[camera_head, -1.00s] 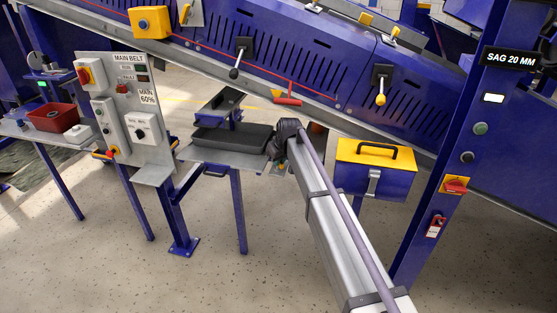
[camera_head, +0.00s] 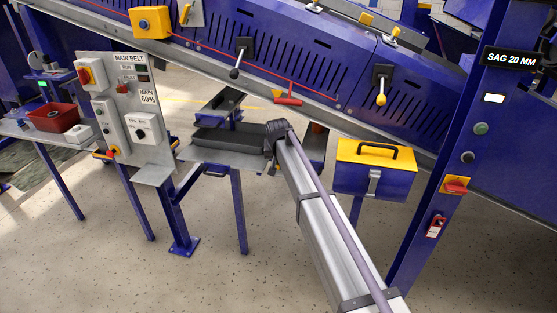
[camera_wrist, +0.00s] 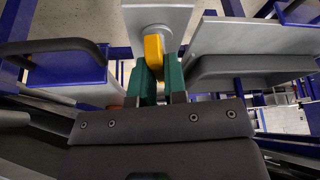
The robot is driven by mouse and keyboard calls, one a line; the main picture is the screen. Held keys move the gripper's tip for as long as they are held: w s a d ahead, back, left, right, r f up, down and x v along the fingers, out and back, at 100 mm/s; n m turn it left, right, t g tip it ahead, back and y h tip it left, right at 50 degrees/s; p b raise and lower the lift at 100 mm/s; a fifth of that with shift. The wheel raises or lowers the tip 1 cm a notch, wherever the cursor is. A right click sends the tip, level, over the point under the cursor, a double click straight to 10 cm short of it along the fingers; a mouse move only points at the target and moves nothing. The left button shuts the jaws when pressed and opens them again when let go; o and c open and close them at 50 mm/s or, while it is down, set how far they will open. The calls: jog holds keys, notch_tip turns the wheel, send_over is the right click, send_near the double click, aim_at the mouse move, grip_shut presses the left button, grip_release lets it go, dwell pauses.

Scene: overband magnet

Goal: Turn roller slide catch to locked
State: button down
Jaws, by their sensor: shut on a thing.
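In the wrist view, a yellow handle (camera_wrist: 153,48), which looks like the roller slide catch, stands on a grey metal plate (camera_wrist: 172,14). My gripper (camera_wrist: 158,66), with green fingers, is shut on this handle, one finger on each side. The handle points roughly towards my palm, with a slight lean. Its lower end is hidden between the fingers. In the head view, my own arm hides the gripper and the catch. I see no marking that shows the locked position.
A blue toolbox (camera_head: 374,182) with a yellow lid stands right of my arm. The MAIN BELT panel (camera_head: 132,120) stands farther left. The sloping blue conveyor housing (camera_head: 310,55) runs behind.

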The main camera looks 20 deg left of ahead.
jog(key=shift+m+h, duration=0.5)
jog(key=shift+m, duration=0.8)
jog(key=c, duration=1.2)
grip_release()
jog(key=shift+o, duration=0.2)
jog(key=p+v, duration=1)
jog(key=shift+s+r, duration=0.2)
jog(key=shift+r, duration=0.1)
jog(key=shift+a, duration=0.1)
